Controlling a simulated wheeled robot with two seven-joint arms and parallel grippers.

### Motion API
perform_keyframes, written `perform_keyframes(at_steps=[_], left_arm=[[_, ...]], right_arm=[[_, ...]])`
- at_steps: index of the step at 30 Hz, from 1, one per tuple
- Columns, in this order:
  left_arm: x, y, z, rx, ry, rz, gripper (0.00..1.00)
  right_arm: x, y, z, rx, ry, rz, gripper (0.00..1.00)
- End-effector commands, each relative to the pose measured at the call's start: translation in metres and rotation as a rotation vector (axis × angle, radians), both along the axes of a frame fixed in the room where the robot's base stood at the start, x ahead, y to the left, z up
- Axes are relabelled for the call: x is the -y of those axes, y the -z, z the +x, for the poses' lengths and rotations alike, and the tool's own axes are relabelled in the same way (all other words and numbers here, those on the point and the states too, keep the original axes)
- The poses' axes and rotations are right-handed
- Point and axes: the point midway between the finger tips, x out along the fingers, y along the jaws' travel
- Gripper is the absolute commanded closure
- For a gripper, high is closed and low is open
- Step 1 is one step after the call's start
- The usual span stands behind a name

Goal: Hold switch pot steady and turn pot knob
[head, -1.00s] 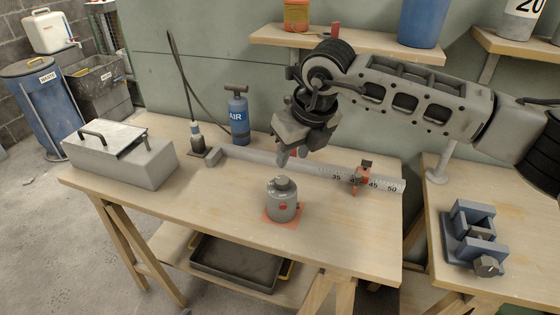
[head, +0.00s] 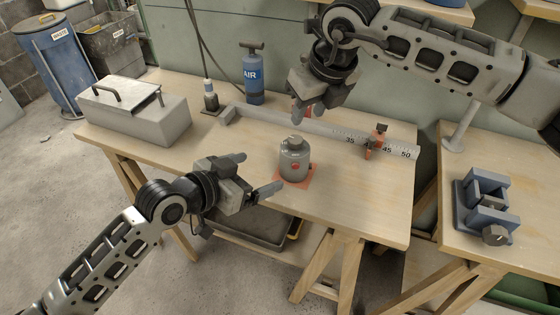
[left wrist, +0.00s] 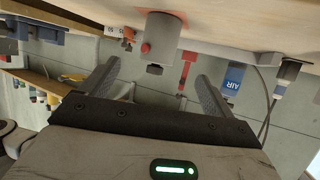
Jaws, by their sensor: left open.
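The switch pot (head: 294,163) is a grey cylinder with a red spot on its side. It stands upright on a red-orange pad (head: 312,178) on the workbench. Its knob (head: 293,141) is on top. My left gripper (head: 257,172) is open and empty, just left of the pot, with its fingers pointing towards it. In the left wrist view, the pot (left wrist: 160,35) appears upside down beyond the gap between the open fingers (left wrist: 157,78), apart from them. My right gripper (head: 303,112) hangs above the bench, behind the pot and over the ruler; its finger gap is unclear.
A long ruler bar (head: 330,134) with an orange slider (head: 376,142) lies behind the pot. A blue AIR bottle (head: 253,78) and a grey box (head: 140,117) stand further left. A blue vise (head: 483,205) is on the right bench. The front right of the workbench is clear.

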Motion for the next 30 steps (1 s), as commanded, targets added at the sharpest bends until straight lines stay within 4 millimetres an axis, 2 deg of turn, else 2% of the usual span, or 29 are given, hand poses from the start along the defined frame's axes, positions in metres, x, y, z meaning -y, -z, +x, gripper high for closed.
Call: perform_keyframes(at_steps=[12,18,24,30], left_arm=[[0.052,0.031,0.059,0.000,0.000,-0.003,0.12],[0.071,0.044,0.082,0.001,0.000,-0.002,0.12],[0.080,0.050,0.093,0.001,-0.001,-0.002,0.12],[0.081,0.051,0.095,0.001,-0.001,0.000,0.12]], right_arm=[[0.000,0.000,0.000,0.000,0.000,0.000,0.64],[0.000,0.000,0.000,0.000,0.000,0.000,0.64],[0.000,0.000,0.000,0.000,0.000,0.000,0.64],[0.000,0.000,0.000,0.000,0.000,0.000,0.64]])
